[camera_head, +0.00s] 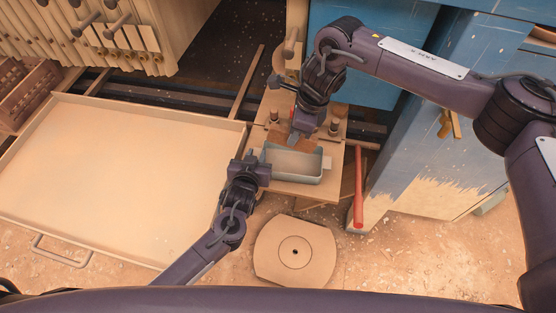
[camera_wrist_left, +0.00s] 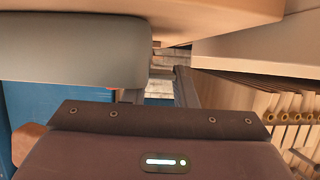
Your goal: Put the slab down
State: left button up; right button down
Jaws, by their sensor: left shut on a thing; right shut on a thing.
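A grey-green rectangular box (camera_head: 322,172) with a pale inside is over the wooden stand in the head view. I cannot tell a separate slab from its pale inside. My left gripper (camera_head: 262,172) is shut at the box's left end; its fingertips are partly hidden. In the left wrist view a rounded grey body (camera_wrist_left: 70,50) is close on the left, with a pale piece (camera_wrist_left: 220,8) along the top. The left fingers (camera_wrist_left: 157,88) show below them. My right gripper (camera_head: 296,138) points down, shut, at the box's far rim; its hold is mostly hidden.
A large shallow wooden tray (camera_head: 60,240) lies on the left. A red bar (camera_head: 358,190) is right of the stand (camera_head: 312,193). A round wooden disc (camera_head: 295,270) with a central hole lies in front. Blue cabinets (camera_head: 390,180) stand at the right.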

pick_arm(q)
jog(key=shift+a, duration=0.1)
pick_arm(e)
jog(key=shift+w+a+f+h, duration=0.15)
jog(key=shift+a+f+h, duration=0.4)
jog(key=shift+h, duration=0.35)
jog(key=shift+w+d+f+h, duration=0.1)
jog(key=shift+w+d+h, duration=0.05)
jog(key=shift+w+h, duration=0.3)
notch_tip(320, 180, down, 5)
send_over(290, 165)
jog(key=shift+f, duration=2.4)
jog(key=shift+f, duration=0.1)
jog(key=c, duration=1.3)
grip_release()
